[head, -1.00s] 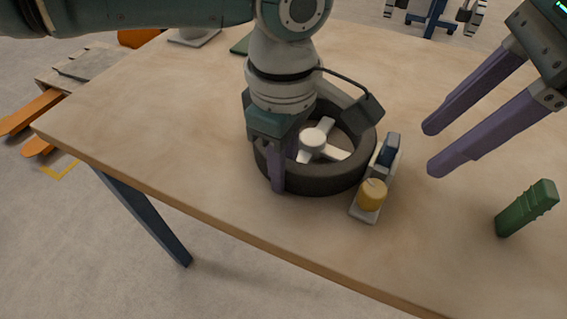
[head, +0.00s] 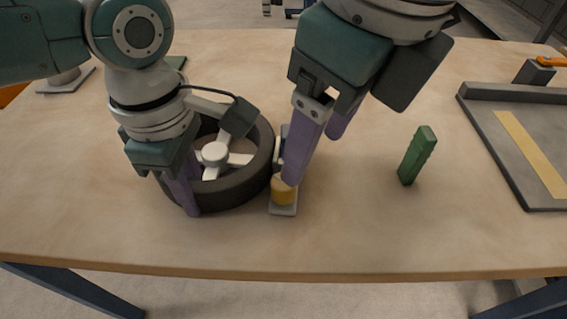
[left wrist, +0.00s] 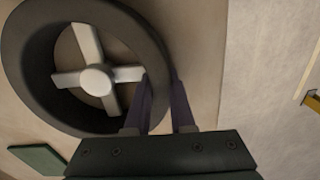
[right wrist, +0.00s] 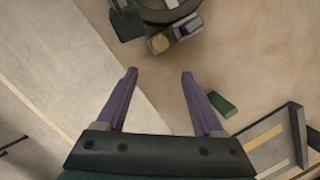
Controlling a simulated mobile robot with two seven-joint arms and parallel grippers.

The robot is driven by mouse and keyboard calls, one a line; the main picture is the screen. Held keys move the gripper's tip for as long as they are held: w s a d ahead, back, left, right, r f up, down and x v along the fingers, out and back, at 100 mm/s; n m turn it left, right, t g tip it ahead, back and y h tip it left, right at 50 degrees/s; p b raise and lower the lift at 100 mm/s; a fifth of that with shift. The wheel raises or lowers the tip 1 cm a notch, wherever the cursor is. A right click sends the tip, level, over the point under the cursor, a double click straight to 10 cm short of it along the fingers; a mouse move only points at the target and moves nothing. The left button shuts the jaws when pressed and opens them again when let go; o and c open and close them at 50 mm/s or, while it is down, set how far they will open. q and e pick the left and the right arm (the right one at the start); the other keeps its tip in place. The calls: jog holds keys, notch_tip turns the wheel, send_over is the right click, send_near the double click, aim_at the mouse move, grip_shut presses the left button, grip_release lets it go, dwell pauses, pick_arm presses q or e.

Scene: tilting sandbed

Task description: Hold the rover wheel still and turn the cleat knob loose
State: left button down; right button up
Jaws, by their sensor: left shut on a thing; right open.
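The rover wheel (head: 258,172) is a dark ring with a white spoked hub (head: 215,153), lying flat on the table; it also shows in the left wrist view (left wrist: 30,75). My left gripper (head: 188,200) is shut on the wheel's rim, one finger inside and one outside. My right gripper (right wrist: 158,75) is open and empty. In the head view its near finger overlaps the knob; in its wrist view the knob is beyond the fingertips.
A grey tray with a yellow strip (head: 530,150) lies at the far right. The table front (head: 350,240) is clear.

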aim_at(283, 188)
jog(key=w+a+f+m, duration=0.1)
jog(key=f+m, duration=0.1)
jog(key=f, duration=0.1)
jog(key=w+a+f+m+t, duration=0.1)
jog(key=f+m, duration=0.1)
jog(key=f, duration=0.1)
jog(key=w+f+m+t, duration=0.1)
jog(key=f+m, duration=0.1)
jog(key=f, duration=0.1)
jog(key=shift+a+f, duration=0.3)
jog(key=shift+a, duration=0.1)
grip_shut()
dwell(0.6)
